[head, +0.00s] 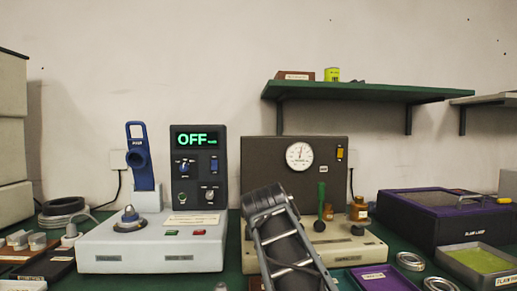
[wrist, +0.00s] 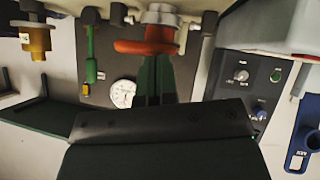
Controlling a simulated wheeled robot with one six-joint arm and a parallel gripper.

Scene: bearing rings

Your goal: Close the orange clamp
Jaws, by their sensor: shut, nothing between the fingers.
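In the wrist view, which looks turned over, the orange clamp (wrist: 132,47) sits around a metal fitting (wrist: 160,14) at top centre. My gripper (wrist: 156,62) is shut and empty, its dark fingers pointing up the picture towards the clamp. The fingertips overlap the clamp's lower edge in the picture; I cannot tell whether they touch it. In the head view my arm covers the middle of the dark gauge machine (head: 260,150), and both the clamp and my fingertips are hidden behind it.
A grey device (head: 150,250) with a blue lever (head: 140,160) and an OFF display stands left. A purple box (head: 440,215) and shelf (head: 370,92) are right.

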